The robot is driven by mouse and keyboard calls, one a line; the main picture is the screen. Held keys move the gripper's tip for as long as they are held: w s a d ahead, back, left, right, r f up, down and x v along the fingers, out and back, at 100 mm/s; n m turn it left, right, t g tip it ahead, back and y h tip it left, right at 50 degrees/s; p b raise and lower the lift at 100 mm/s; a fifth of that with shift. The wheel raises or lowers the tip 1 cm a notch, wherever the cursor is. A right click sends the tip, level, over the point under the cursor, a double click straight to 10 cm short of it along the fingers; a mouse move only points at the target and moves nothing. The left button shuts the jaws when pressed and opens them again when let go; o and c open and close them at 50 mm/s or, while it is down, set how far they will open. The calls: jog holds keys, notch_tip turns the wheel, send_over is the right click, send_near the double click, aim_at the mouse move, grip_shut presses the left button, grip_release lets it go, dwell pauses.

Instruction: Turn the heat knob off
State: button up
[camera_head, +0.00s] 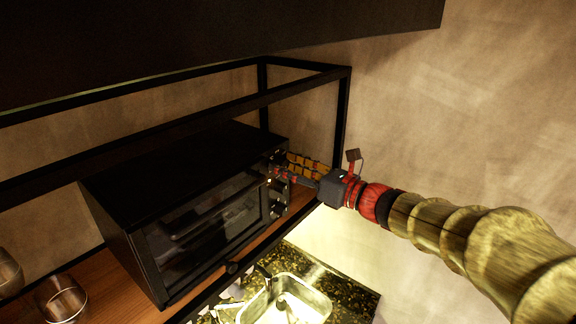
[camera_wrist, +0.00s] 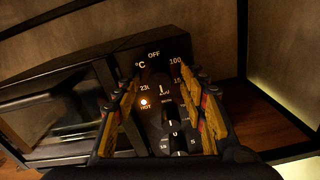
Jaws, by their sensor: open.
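A black toaster oven (camera_head: 190,195) stands on a wooden shelf, with its control panel at its right end. In the wrist view the heat knob (camera_wrist: 160,88) is a dark dial ringed by OFF at the top and temperature marks such as 100 and 230. A pale pointer line shows on it, but its exact setting is hard to read. My gripper (camera_head: 293,171) is open in front of the panel. In the wrist view its yellow-padded fingers (camera_wrist: 165,92) stand on either side of the knob column. I cannot tell whether they touch the knob.
Lower knobs (camera_wrist: 171,132) sit below the heat knob, near a small lit lamp (camera_wrist: 144,101). A black shelf frame (camera_head: 343,120) rises beside my gripper. Glasses (camera_head: 62,298) stand at the left; a sink (camera_head: 300,292) lies below.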

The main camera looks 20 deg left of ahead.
jog(key=shift+c, duration=0.7)
grip_shut()
